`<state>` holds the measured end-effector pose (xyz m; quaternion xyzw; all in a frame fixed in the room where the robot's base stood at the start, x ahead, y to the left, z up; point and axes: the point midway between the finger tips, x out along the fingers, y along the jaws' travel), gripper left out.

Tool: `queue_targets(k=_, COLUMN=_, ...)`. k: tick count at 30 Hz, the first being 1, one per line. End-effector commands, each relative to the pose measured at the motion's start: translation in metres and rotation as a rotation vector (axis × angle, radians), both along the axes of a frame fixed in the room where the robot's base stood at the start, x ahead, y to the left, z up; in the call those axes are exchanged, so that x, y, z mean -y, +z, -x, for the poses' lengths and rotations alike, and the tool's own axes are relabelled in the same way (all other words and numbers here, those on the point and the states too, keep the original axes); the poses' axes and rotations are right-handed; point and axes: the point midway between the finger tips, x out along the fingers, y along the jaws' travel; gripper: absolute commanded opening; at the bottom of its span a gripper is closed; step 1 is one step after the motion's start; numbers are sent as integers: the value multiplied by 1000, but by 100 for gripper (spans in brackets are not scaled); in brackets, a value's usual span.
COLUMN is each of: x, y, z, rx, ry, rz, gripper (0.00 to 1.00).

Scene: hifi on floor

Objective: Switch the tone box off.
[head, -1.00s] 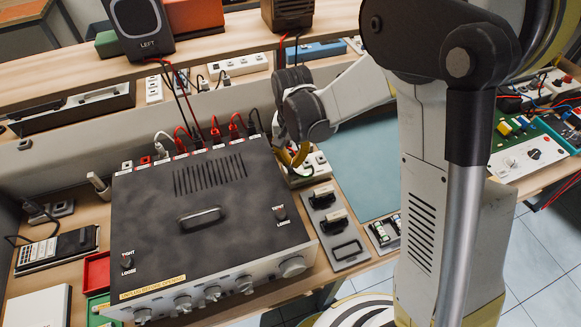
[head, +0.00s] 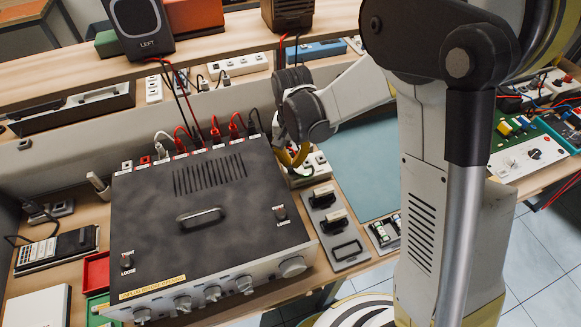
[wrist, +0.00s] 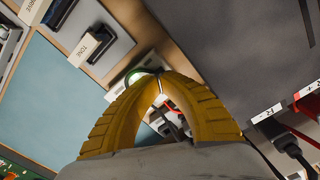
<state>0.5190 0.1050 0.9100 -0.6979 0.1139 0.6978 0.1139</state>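A dark block lettered TONE (wrist: 95,42) sits on a grey plate in the wrist view. In the head view, two dark blocks stand on a grey plate (head: 349,250) right of the large amplifier; their lettering is too small to read there. My gripper (head: 291,163) points down at a small white box (head: 319,160) behind that plate. In the wrist view, my yellow fingers (wrist: 160,74) meet at their tips, with nothing seen between them. A round green-edged part (wrist: 143,75) shows just beyond the tips, partly hidden. I cannot tell whether the fingers touch it.
The black-topped amplifier (head: 152,222) stands close left of my gripper, with red, black and white plugs along its back edge. A blue-green mat (head: 375,160) lies clear to the right. A wooden shelf (head: 215,45) with speakers runs behind.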

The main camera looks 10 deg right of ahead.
Motion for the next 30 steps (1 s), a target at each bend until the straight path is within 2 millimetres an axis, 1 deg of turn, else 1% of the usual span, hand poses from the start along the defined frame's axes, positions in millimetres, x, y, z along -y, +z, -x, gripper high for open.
queue_targets(k=30, x=0, y=-16, z=0, rx=0, ry=0, rz=0, gripper=0)
